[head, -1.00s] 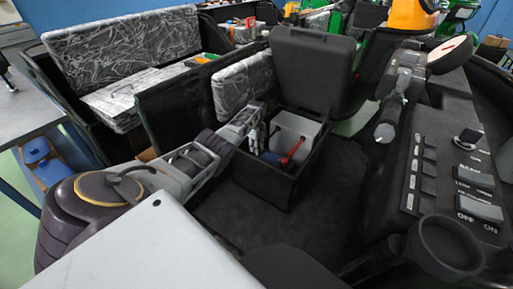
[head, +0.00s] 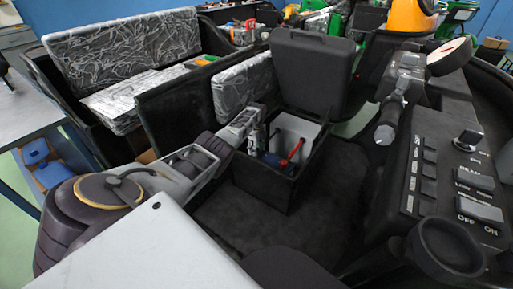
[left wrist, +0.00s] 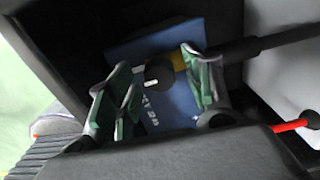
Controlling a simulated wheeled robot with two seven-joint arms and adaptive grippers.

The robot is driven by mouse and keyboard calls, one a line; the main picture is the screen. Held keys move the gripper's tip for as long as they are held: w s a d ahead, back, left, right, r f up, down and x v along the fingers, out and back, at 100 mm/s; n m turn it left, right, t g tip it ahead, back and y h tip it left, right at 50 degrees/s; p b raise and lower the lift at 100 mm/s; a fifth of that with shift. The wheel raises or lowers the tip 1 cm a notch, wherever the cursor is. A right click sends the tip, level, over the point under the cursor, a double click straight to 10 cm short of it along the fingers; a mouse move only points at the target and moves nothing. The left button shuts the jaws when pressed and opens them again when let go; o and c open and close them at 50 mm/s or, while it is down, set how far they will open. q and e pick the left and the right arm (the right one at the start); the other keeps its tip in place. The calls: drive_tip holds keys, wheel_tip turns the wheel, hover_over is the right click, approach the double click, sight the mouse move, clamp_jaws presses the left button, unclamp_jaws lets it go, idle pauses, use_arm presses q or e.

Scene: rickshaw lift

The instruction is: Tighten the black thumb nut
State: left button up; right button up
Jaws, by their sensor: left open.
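The black thumb nut (left wrist: 161,72) looks like a small round black knob with a pale centre. It shows in the left wrist view in front of a blue block (left wrist: 165,108) with white lettering. My left gripper (left wrist: 160,85) is open, with its green-faced fingers on either side of the knob; I cannot tell whether they touch it. In the head view, my left gripper (head: 257,143) reaches down into an open black box (head: 262,183) under a raised seat lid (head: 308,75). The knob is not distinguishable there. My right gripper is not in view.
A red cable or handle (head: 292,151) lies in the box, right of my left gripper. Box walls closely surround the gripper. A padded side panel (head: 243,88) stands behind it. A switch panel (head: 455,180) and a handlebar (head: 395,100) are at the right.

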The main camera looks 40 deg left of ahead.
use_arm(q)
drive_tip(key=shift+r, duration=0.1)
wheel_tip(320, 180, up, 12)
idle(1.0)
idle(0.7)
